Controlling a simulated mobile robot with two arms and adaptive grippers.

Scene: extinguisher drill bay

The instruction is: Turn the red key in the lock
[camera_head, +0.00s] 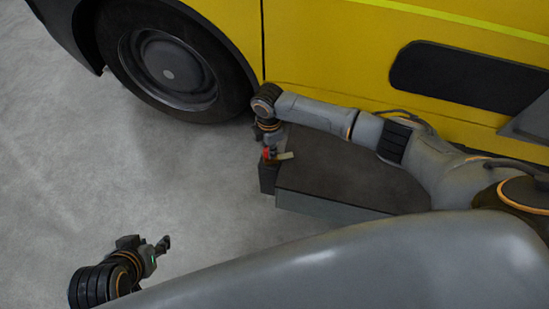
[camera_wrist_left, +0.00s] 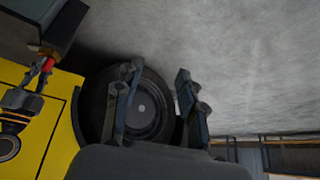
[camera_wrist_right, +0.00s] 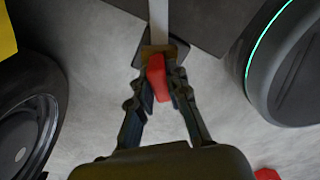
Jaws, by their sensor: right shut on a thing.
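The red key (camera_wrist_right: 157,78) sits between the fingertips of my right gripper (camera_wrist_right: 160,84) in the right wrist view. Its far end meets a small brass-coloured piece (camera_wrist_right: 153,50), which looks like the lock; how deep the key sits is hidden. In the head view, my right gripper (camera_head: 270,149) holds the key at the left end of a dark grey box. The key also shows in the left wrist view (camera_wrist_left: 47,66). My left gripper (camera_head: 160,245) is low at the left, apart from the box. Its fingers (camera_wrist_left: 158,95) stand apart and empty in the left wrist view.
The dark grey box (camera_head: 325,202) stands beside a yellow vehicle (camera_head: 340,70) with a black wheel (camera_head: 168,68). A pale tan strip (camera_head: 285,156) juts out by the key. The grey floor (camera_head: 150,170) between my left gripper and the box is clear.

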